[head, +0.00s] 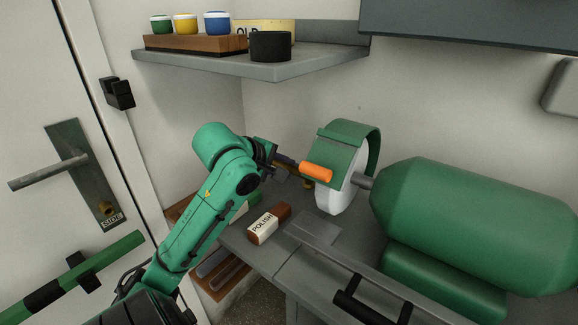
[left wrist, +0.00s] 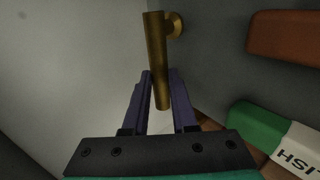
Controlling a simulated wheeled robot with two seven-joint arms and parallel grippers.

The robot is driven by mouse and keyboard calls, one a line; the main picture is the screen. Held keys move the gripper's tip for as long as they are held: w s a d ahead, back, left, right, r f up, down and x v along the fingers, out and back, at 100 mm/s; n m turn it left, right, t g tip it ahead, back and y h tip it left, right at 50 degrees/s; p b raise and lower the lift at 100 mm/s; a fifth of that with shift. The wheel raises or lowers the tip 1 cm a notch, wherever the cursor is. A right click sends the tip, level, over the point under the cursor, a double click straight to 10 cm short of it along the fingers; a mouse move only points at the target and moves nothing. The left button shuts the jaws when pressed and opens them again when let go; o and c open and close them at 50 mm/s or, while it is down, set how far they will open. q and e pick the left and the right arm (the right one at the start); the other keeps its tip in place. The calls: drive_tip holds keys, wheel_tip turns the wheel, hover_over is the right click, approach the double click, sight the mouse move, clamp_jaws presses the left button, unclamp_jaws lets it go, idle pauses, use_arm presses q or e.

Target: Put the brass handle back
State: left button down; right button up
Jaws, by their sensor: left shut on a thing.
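The brass handle (left wrist: 156,45) is a round rod with a short stub and disc at its far end in the left wrist view. A small brass part also shows in the head view (head: 308,184), just below an orange cylinder. My left gripper (left wrist: 162,88) is shut on the near part of the rod, with one dark finger on each side. In the head view this gripper (head: 286,169) is above the bench, left of the grinding wheel, and partly hidden by its own wrist. I cannot tell whether the disc touches anything. My right gripper is out of view.
The orange cylinder (head: 316,172) is close in front of the green wheel guard (head: 345,132). A green motor (head: 470,215) fills the right. A brown polish block (head: 268,225) lies on the grey bench below my gripper. A shelf (head: 280,70) with cups hangs above.

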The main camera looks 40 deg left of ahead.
use_arm(q)
drive_tip(key=w+g+p, duration=0.1)
drive_tip(key=p, duration=0.1)
drive_tip(key=g+p, duration=0.2)
drive_tip(key=shift+w+a, duration=0.2)
drive_tip(key=shift+w, duration=0.2)
drive_tip(key=shift+f+g, duration=0.3)
drive_tip(key=shift+f, duration=0.35)
drive_tip(key=shift+d, duration=0.1)
drive_tip(key=shift+f, duration=0.15)
drive_tip(key=c, duration=0.7)
unclamp_jaws()
